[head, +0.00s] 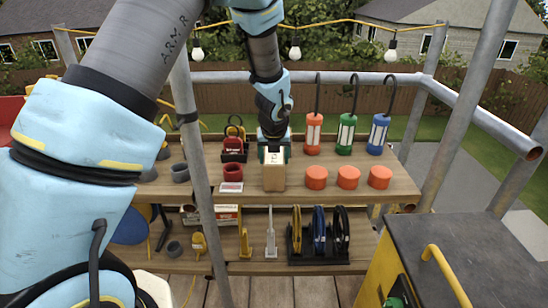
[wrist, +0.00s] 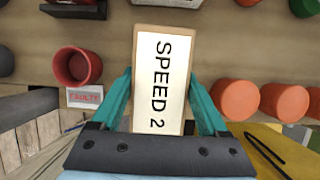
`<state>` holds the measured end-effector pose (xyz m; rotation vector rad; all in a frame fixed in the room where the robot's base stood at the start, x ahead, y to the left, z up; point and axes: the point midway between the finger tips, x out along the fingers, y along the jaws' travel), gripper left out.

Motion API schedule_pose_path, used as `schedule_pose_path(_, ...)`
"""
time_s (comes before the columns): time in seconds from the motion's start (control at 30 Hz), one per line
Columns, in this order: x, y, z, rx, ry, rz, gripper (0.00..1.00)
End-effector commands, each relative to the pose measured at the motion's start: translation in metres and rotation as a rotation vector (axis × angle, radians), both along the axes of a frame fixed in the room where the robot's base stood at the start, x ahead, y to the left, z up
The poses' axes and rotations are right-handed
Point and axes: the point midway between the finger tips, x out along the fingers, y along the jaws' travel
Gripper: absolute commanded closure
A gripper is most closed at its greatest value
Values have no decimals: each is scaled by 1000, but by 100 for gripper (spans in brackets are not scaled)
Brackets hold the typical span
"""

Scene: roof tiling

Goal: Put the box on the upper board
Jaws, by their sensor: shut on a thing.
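The box (head: 273,178) is a small light wooden block with a white label. In the wrist view the box (wrist: 160,65) has its label facing the camera, reading "SPEED 2". My gripper (head: 274,150) points down and is shut on the box. In the wrist view its teal fingers (wrist: 162,95) press on both sides of it. The box is over the upper board (head: 405,184), between a red cup and the orange round pieces. I cannot tell whether its underside touches the board.
On the upper board, a red cup (head: 232,172) with a "FAULTY" card (wrist: 85,97) is left of the box. Orange round pieces (head: 316,177) are right of it; red, green and blue lanterns (head: 345,134) stand behind. The lower board (head: 359,261) holds a black rack (head: 318,245). A grey pole (head: 196,180) crosses in front.

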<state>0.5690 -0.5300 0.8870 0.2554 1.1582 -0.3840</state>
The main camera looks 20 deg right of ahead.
Motion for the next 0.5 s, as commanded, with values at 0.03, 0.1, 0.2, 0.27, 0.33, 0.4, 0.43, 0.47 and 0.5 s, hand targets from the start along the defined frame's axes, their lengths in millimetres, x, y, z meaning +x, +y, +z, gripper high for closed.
schedule_pose_path(0.03,1,0,0,-2,-1,0,100)
schedule_pose_path(0.1,1,0,-2,-2,-1,0,100)
schedule_pose_path(0.2,0,0,-2,0,0,0,13)
schedule_pose_path(0.27,0,0,-2,0,0,0,6)
schedule_pose_path(0.33,0,0,-2,0,0,0,0)
schedule_pose_path(0.4,0,0,-2,0,0,0,0)
schedule_pose_path(0.43,0,0,-2,0,0,0,0)
schedule_pose_path(0.47,0,0,-2,0,0,0,0)
schedule_pose_path(0.5,0,0,-2,0,0,0,0)
